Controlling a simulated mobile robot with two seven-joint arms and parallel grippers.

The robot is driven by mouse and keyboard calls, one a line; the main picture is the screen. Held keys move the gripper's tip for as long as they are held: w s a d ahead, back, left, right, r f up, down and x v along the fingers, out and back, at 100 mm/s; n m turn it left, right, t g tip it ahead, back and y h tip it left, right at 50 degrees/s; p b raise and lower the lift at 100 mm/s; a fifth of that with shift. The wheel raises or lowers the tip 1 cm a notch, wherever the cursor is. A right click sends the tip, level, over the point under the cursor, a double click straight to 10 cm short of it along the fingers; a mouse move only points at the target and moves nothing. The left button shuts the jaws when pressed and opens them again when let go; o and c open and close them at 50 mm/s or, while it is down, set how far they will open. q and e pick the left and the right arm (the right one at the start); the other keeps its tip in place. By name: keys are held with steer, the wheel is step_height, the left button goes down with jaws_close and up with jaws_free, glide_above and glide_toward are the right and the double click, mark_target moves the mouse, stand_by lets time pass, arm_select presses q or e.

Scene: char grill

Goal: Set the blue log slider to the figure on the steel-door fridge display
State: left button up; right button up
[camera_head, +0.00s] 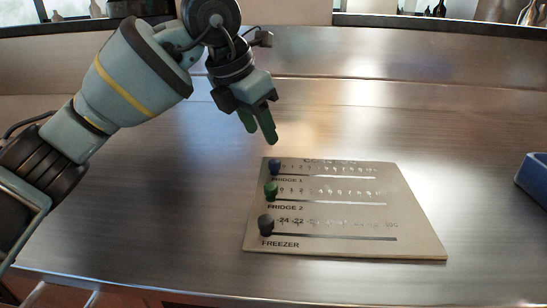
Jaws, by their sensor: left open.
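The log board (345,248) lies flat on the steel counter, with three slider rows marked FRIDGE 1, FRIDGE 2 and FREEZER. The blue slider (275,167) stands at the left end of the top row, FRIDGE 1. My left gripper (262,136) hangs above and just behind the blue slider, pointing down, with its green-padded fingers apart and nothing between them. It does not touch the slider. My right gripper is out of view. No steel-door fridge or display shows in this view.
A green slider (271,189) and a dark slider (266,225) stand at the left ends of the lower rows. A blue container (534,178) is cut off at the right edge. The counter (150,225) around the board is clear.

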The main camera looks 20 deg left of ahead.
mark_target(274, 161)
arm_select(q)
steer(key=x, duration=0.7)
steer(key=shift+s+b, duration=0.15)
steer(key=shift+b, duration=0.25)
steer(key=shift+w+d+f, duration=0.1)
steer(key=shift+w+f, duration=0.1)
steer(key=shift+f, duration=0.15)
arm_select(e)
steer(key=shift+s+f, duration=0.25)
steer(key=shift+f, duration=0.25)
arm_select(q)
jaws_close()
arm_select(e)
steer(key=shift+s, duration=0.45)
